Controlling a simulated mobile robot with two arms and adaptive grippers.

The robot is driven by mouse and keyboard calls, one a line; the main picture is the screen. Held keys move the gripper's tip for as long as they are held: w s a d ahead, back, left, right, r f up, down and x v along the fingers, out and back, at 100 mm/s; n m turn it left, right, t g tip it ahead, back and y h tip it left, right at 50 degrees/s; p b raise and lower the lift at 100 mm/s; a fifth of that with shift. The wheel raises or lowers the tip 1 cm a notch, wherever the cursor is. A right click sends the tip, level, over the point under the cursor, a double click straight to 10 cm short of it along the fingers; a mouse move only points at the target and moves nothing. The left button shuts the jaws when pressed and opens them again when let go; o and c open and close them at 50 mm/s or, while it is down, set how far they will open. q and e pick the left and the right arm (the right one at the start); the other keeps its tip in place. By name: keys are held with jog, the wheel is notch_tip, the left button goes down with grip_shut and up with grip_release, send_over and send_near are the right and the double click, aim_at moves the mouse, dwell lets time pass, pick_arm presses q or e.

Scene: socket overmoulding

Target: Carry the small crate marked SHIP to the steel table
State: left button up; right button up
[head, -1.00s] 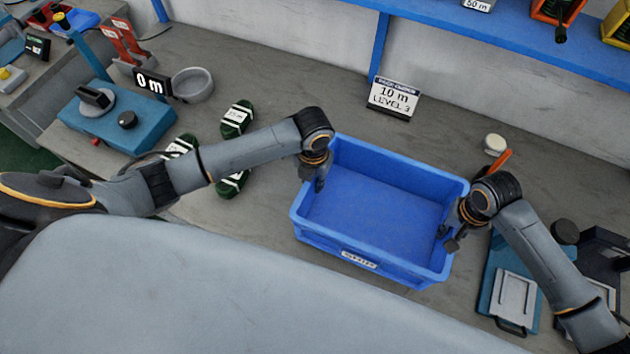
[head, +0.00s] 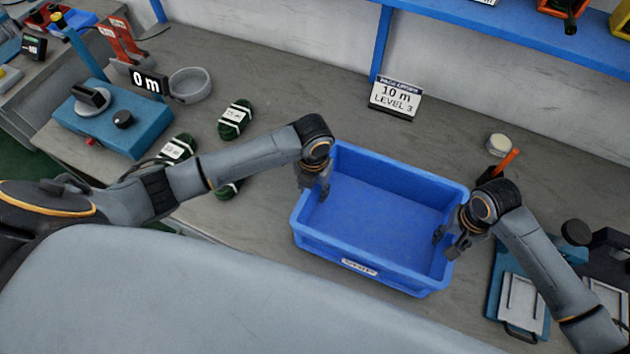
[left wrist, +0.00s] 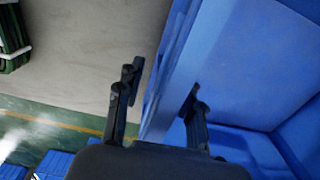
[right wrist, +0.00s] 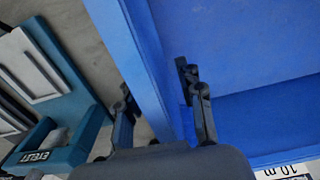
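The blue crate (head: 373,280) is empty and rests, as far as I can tell, on the grey worktop. The print on its front label (head: 360,267) is too blurred to read. My left gripper (head: 318,184) is at the crate's left wall. In the left wrist view its open fingers (left wrist: 158,98) straddle the wall, one outside and one inside, with a gap on the outer side. My right gripper (head: 449,241) is at the right wall. In the right wrist view its fingers (right wrist: 157,95) also stand apart, one on each side of the wall.
A "10 m LEVEL 3" sign (head: 395,97) stands behind the crate. A teal fixture (head: 520,300) lies close to its right. Dark green bundles (head: 235,120) and a blue-teal device (head: 115,119) are to the left. A blue shelf (head: 500,25) runs above the back.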

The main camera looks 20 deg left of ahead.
pick_arm(q)
notch_tip(320, 180, up, 12)
jog(key=shift+f, duration=0.2)
jog(key=shift+r, duration=0.15)
pick_arm(e)
jog(key=shift+r, duration=0.2)
notch_tip(320, 180, up, 12)
jog(key=shift+f, duration=0.2)
dwell(0.4)
